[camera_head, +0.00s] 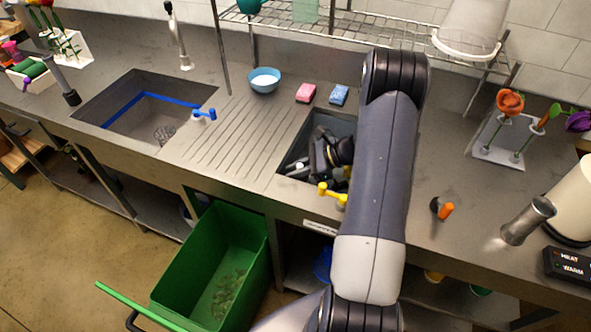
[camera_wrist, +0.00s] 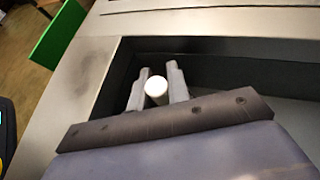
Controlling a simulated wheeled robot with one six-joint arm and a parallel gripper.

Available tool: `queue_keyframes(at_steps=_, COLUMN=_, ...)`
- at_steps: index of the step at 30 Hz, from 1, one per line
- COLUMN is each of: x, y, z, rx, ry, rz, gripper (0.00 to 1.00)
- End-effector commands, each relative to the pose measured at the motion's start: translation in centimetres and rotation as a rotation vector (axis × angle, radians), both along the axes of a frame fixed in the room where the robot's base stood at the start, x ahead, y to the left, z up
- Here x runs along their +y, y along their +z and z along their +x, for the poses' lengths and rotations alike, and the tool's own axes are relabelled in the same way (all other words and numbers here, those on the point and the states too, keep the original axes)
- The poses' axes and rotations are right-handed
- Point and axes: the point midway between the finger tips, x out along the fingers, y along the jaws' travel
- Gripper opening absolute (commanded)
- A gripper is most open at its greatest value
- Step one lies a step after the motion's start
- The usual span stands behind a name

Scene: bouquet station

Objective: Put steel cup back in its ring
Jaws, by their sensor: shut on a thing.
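A shiny steel cup (camera_head: 528,221) stands on the counter at the far right, next to a large white cylinder; its lean may be from the camera angle. I cannot make out a ring for it. My gripper (camera_head: 298,170) is down in the small right-hand basin, well to the left of the cup. In the wrist view my gripper (camera_wrist: 158,88) has its two fingers closed on a white round-ended thing (camera_wrist: 156,92). Only the end of that thing shows, so I cannot tell what it is.
The small basin's walls (camera_wrist: 122,62) surround my gripper closely. A yellow tap handle (camera_head: 331,194) sits at its front edge. A pink sponge (camera_head: 306,93), a blue sponge (camera_head: 339,95) and a blue bowl (camera_head: 264,80) are behind. A flower stand (camera_head: 498,155) is at right.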

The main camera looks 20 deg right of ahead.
Motion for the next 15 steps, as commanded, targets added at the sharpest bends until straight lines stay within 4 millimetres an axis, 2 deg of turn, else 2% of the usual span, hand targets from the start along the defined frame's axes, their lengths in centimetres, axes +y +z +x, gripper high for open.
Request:
queue_keyframes(at_steps=2, x=0.00, y=0.02, z=0.01, rx=0.000, ry=0.000, rz=0.000, gripper=0.22)
queue_keyframes(at_steps=9, x=0.00, y=0.02, z=0.00, rx=0.000, ry=0.000, rz=0.000, gripper=0.42)
queue_keyframes(at_steps=15, x=0.00, y=0.00, z=-0.01, rx=0.000, ry=0.000, rz=0.000, gripper=0.43)
